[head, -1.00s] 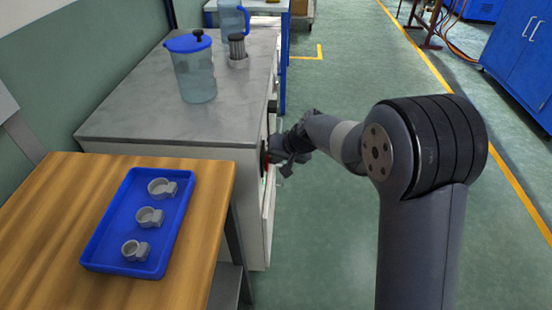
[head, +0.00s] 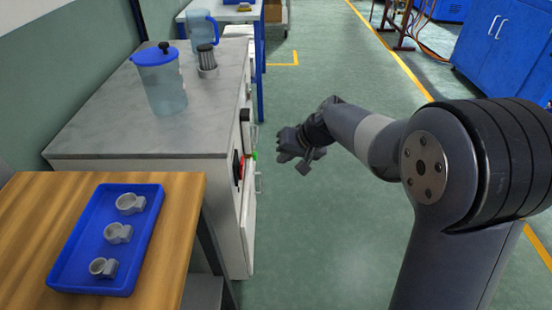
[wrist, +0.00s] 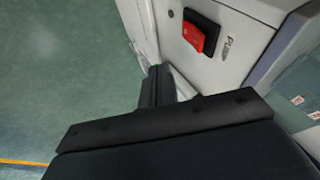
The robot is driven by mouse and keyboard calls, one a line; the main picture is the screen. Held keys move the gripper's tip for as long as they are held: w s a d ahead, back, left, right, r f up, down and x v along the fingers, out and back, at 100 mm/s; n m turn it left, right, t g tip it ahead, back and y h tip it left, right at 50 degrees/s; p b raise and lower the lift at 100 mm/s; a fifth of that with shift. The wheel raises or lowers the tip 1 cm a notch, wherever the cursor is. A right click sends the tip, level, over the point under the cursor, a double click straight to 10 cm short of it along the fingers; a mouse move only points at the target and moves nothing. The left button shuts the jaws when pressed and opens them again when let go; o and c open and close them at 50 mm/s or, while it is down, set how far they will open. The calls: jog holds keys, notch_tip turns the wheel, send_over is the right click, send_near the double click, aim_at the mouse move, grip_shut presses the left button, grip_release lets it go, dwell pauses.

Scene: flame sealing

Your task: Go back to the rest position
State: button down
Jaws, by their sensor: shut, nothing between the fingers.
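My gripper (head: 288,152) hangs in the air over the floor, to the right of the grey-topped white cabinet (head: 140,130). It is apart from the cabinet front. In the wrist view my gripper (wrist: 158,82) shows its fingers together, with nothing seen between them. A red switch (wrist: 194,38) in a black housing sits on the white panel there, beyond the fingers. In the head view a red part (head: 237,167) and a small green part (head: 254,156) show on the cabinet's front. My arm reaches in from the right.
A wooden table (head: 30,215) at the left bears a blue tray (head: 75,286) with three grey ring-shaped parts (head: 118,233). A blue-lidded jug (head: 160,80) and a metal cylinder (head: 207,60) stand on the cabinet. The green floor (head: 320,235) below the gripper is clear.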

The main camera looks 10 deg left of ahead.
jog(key=shift+d+r, duration=0.15)
jog(key=shift+r, duration=0.05)
jog(key=shift+f, duration=0.1)
